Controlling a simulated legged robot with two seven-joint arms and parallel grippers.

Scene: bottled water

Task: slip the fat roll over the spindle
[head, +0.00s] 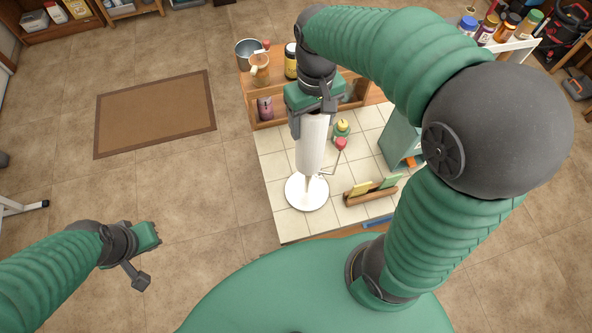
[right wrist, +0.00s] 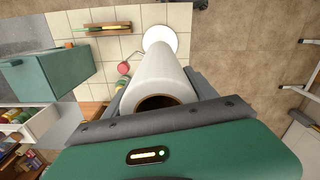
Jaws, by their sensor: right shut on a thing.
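The fat white roll (head: 311,146) is upright or nearly so, held in my right gripper (head: 313,122) near its upper end. In the right wrist view the roll (right wrist: 160,70) shows its open brown core, and the fingers of the gripper (right wrist: 158,100) flank it. The spindle has a round white base (head: 296,194), also seen in the right wrist view (right wrist: 160,36). A short length of its post (head: 308,184) shows just under the roll; whether the roll is around the post or in front of it, I cannot tell. My left gripper (head: 141,262) is empty, away over the floor.
The tiled counter (head: 280,160) also holds a wooden holder with cards (head: 370,190), a red-topped item (head: 341,144) and a green box (head: 400,140). A wooden shelf (head: 265,105) with a pot and jars is behind. The tiles left of the roll are clear.

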